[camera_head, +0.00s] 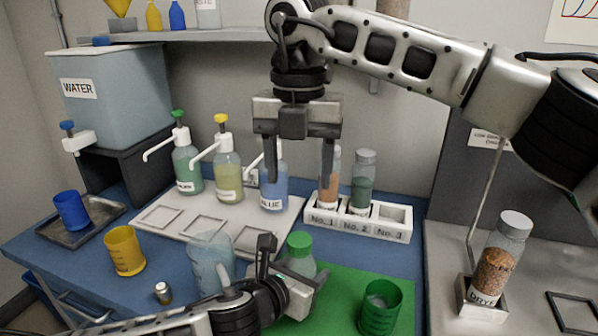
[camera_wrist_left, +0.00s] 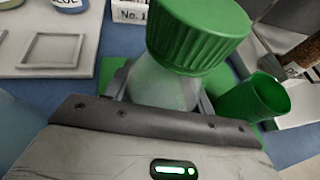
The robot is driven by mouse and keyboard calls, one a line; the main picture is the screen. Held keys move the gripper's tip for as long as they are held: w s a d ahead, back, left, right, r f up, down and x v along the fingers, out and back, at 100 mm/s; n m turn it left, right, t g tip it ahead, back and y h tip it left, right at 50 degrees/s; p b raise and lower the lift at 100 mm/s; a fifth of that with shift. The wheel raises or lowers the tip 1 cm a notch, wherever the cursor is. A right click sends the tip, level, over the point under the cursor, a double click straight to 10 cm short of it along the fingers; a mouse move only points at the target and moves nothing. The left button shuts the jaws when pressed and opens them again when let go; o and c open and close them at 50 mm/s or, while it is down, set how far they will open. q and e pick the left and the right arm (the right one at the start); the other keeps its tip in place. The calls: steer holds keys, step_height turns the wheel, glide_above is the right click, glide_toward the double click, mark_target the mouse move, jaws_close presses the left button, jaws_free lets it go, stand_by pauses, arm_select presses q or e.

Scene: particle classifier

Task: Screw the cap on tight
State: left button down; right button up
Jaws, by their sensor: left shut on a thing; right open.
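A clear bottle (camera_head: 301,268) with a green cap (camera_head: 300,243) stands on the green mat (camera_head: 345,283). The cap sits on the bottle's mouth; I cannot tell how tight it is. In the left wrist view the green cap (camera_wrist_left: 199,35) is large, above the cloudy bottle body (camera_wrist_left: 160,85). My left gripper (camera_head: 290,268) is shut around the bottle body, below the cap. My right gripper (camera_head: 299,172) is open and empty, fingers pointing down, above and behind the capped bottle. It hangs in front of the blue pump bottle and the rack.
A green cup (camera_head: 380,307) stands right of the bottle. A clear beaker (camera_head: 211,262) stands to its left, a yellow cup (camera_head: 125,250) farther left. Behind are pump bottles (camera_head: 228,176) on a tray and a white rack (camera_head: 358,226) with two vials. A DRYER jar (camera_head: 497,262) stands at right.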

arm_select(q)
steer(key=shift+c, duration=2.3)
jaws_free()
steer(key=v, duration=1.6)
steer(key=shift+p, duration=0.3)
steer(key=shift+f, duration=0.1)
